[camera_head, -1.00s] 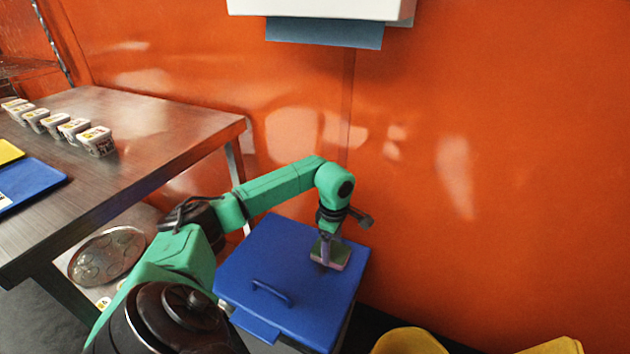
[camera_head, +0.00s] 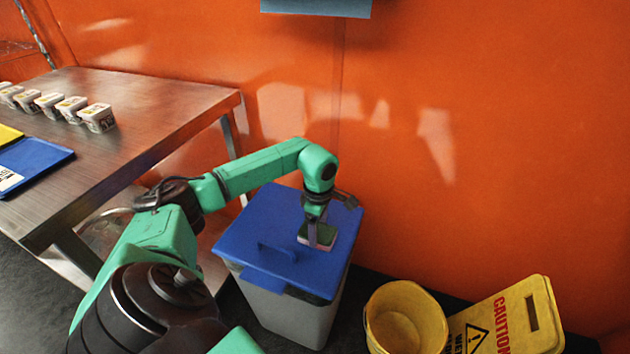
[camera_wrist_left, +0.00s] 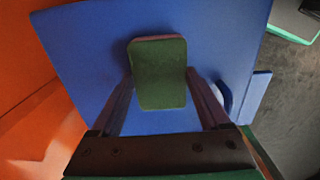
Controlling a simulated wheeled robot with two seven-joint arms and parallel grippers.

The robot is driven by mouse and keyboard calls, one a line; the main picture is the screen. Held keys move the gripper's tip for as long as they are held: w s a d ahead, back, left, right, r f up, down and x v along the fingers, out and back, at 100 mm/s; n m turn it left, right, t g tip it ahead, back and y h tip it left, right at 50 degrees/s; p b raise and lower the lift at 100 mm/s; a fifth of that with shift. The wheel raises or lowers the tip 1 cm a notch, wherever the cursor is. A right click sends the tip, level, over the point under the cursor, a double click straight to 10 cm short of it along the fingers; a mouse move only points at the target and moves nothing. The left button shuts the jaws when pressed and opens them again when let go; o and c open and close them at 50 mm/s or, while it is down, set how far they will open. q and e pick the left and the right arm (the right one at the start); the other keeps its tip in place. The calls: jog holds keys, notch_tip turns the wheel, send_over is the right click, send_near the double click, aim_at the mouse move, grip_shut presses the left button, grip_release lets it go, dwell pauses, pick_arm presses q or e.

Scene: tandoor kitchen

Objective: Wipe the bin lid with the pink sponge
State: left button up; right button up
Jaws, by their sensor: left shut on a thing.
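The bin (camera_head: 292,310) is grey with a blue lid (camera_head: 262,215) that has a raised handle (camera_head: 277,252). My left gripper (camera_head: 314,228) points down over the lid's right part and is shut on the sponge (camera_head: 318,236). The sponge shows a dark green top face and a thin pink edge below it. In the left wrist view the sponge (camera_wrist_left: 158,75) sits between the two fingers, with the blue lid (camera_wrist_left: 85,55) behind it. The sponge looks to be on or just above the lid; I cannot tell which. My right gripper is not in view.
A steel table (camera_head: 150,115) stands at the left with several white tubs (camera_head: 97,117) and a blue board (camera_head: 35,165). A yellow bucket (camera_head: 405,318) and a yellow caution sign (camera_head: 510,318) stand right of the bin. An orange wall (camera_head: 480,120) rises behind.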

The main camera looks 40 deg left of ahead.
pick_arm(q)
notch_tip(320, 180, up, 3)
jog(key=shift+f+p, duration=0.1)
jog(key=shift+p, duration=0.75)
jog(key=shift+r+p, duration=0.6)
jog(key=shift+r, duration=0.2)
jog(key=shift+r+p, duration=1.35)
jog(key=shift+r, duration=0.55)
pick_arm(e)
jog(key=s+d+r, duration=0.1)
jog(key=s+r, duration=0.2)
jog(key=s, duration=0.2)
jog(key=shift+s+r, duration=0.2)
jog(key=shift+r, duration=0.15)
